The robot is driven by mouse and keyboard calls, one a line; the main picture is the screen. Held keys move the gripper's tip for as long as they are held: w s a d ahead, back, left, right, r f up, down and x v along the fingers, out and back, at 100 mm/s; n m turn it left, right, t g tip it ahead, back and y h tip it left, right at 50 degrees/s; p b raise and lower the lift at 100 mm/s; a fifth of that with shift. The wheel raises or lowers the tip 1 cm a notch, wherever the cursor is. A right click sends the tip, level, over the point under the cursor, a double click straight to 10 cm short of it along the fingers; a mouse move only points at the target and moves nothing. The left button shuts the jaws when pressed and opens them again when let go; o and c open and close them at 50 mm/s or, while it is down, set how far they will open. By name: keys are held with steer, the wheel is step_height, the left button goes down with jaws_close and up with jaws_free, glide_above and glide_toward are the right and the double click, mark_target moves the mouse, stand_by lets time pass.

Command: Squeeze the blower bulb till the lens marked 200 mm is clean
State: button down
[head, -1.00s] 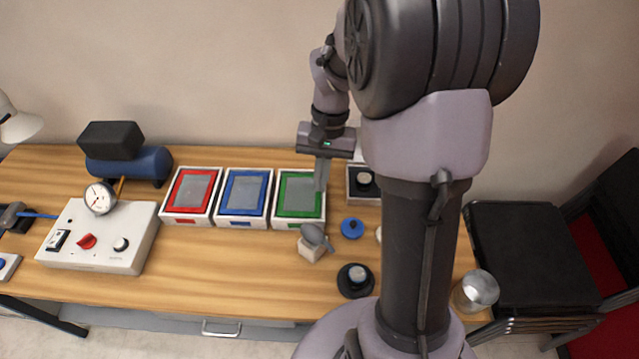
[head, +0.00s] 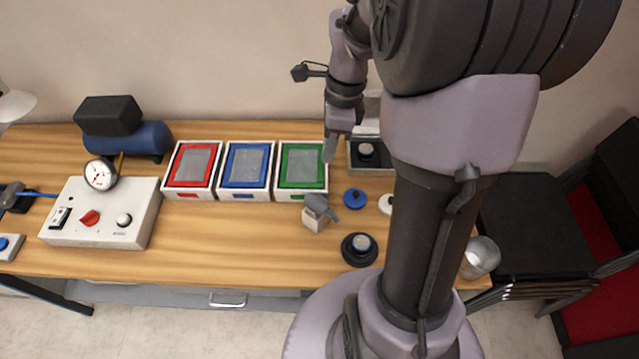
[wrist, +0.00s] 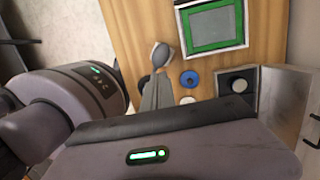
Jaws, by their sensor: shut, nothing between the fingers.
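A grey bulb (head: 318,203) on a small pale block, which looks like the blower, stands on the table in front of the green-framed tray. It also shows in the wrist view (wrist: 162,54), just beyond my fingertips. My gripper (head: 330,155) is shut and empty, pointing down by the right edge of the green-framed tray, apart from the bulb. Its closed fingers show in the wrist view (wrist: 158,84). A blue round piece (head: 354,198), a white round piece (head: 386,204) and a black round mount with a pale top (head: 360,249) lie nearby. No 200 mm marking is readable, so I cannot tell which is that lens.
Red (head: 192,167), blue (head: 246,170) and green (head: 302,168) framed trays stand in a row. A box with a round white-topped part (head: 366,152) is right of them. A control box (head: 100,215) stands at left, a metal cup (head: 481,257) at right. The front middle table is clear.

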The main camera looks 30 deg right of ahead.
mark_target(318, 199)
steer(key=a+f+b, duration=0.1)
steer(key=f, duration=0.3)
steer(key=f+b, duration=0.2)
steer(key=f, duration=0.3)
steer(key=a+f+b, duration=0.1)
steer(key=f, duration=0.3)
steer(key=shift+a+f+b, duration=0.3)
steer(key=shift+b, duration=0.1)
steer(key=shift+f+b, duration=0.7)
steer(key=shift+f, duration=0.25)
steer(key=shift+s, duration=0.1)
steer(key=shift+r, duration=0.1)
step_height(318, 199, up, 14)
steer(key=d+p, duration=0.2)
steer(key=p, duration=0.5)
steer(key=shift+d, duration=0.3)
steer(key=shift+a, duration=0.1)
